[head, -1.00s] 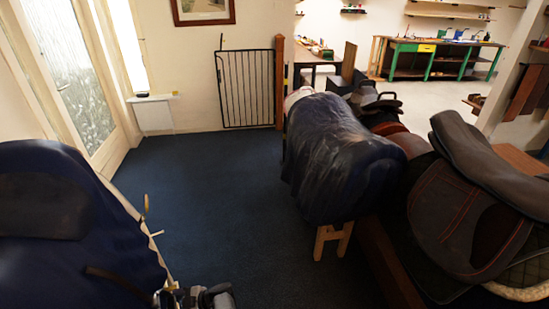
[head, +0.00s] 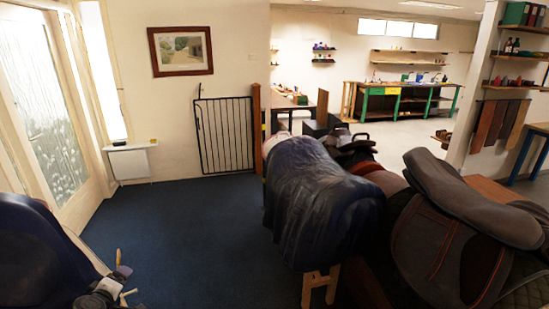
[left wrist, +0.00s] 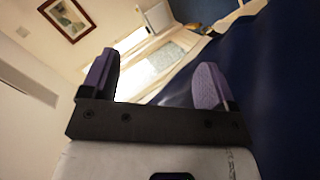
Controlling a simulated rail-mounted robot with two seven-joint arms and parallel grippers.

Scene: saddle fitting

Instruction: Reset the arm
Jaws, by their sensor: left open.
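Dark blue material (left wrist: 265,90) fills the right of that view, beyond the right finger. Whether it touches the finger cannot be told. My right gripper is not in view.
A dark-covered form on wooden legs (head: 320,205) stands in the middle, with a brown saddle (head: 470,200) to its right. Blue carpet (head: 195,235) is clear between the left form and the middle one. A black gate (head: 225,135) and a green workbench (head: 405,95) are farther back.

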